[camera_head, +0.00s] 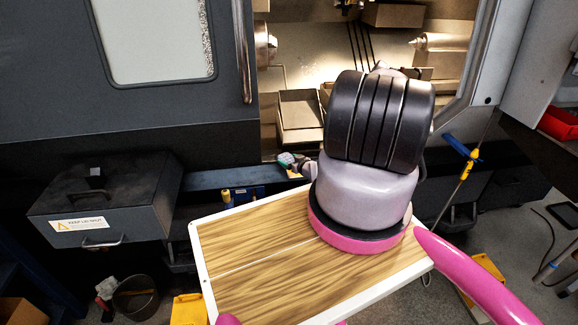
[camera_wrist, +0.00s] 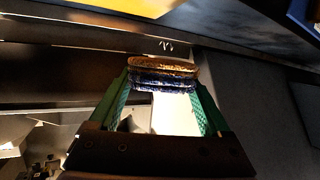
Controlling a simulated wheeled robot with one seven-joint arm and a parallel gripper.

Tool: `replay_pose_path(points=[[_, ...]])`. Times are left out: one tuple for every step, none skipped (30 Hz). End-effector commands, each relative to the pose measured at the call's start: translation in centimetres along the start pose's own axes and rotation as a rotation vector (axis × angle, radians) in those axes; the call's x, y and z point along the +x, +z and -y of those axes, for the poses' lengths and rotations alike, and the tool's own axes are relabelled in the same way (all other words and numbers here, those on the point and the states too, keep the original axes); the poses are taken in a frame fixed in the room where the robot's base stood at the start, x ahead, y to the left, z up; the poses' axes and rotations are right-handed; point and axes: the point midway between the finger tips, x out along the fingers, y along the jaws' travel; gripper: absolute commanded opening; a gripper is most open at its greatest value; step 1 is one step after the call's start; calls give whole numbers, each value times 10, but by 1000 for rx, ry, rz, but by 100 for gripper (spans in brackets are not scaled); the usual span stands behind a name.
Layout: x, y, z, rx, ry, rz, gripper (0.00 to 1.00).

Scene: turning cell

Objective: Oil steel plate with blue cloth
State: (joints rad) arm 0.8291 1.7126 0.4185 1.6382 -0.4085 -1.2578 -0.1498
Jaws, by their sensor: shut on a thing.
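My gripper (camera_wrist: 161,84) shows in the wrist view with two green fingers. It is shut on a folded, layered cloth (camera_wrist: 163,76), dark blue with a brownish-gold upper layer, gripped between the fingertips. A dark ledge marked "10" (camera_wrist: 118,42) lies just beyond the cloth; I cannot tell whether they touch. I cannot single out the steel plate with certainty in either view.
A lathe with an open bay (camera_head: 300,70) stands ahead, with a small tray (camera_head: 299,115) inside. A dark toolbox (camera_head: 105,200) is at the left, and a bucket (camera_head: 136,298) stands on the floor. A red bin (camera_head: 559,123) is at the right.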

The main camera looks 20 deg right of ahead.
Motion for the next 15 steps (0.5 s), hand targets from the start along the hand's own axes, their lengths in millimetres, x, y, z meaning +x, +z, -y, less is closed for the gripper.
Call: replay_pose_path(points=[[-1,-4,0,0,0,-1,0],[-1,-5,0,0,0,0,0],[-2,-5,0,0,0,0,0],[-2,-6,0,0,0,0,0],[-2,-6,0,0,0,0,0],[-2,-6,0,0,0,0,0],[-2,-6,0,0,0,0,0],[-2,-6,0,0,0,0,0],[-2,-6,0,0,0,0,0],[-2,-6,0,0,0,0,0],[-2,-6,0,0,0,0,0],[-2,-6,0,0,0,0,0],[-2,-7,0,0,1,0,0],[-2,-8,0,0,1,0,0],[-3,-9,0,0,1,-1,0]])
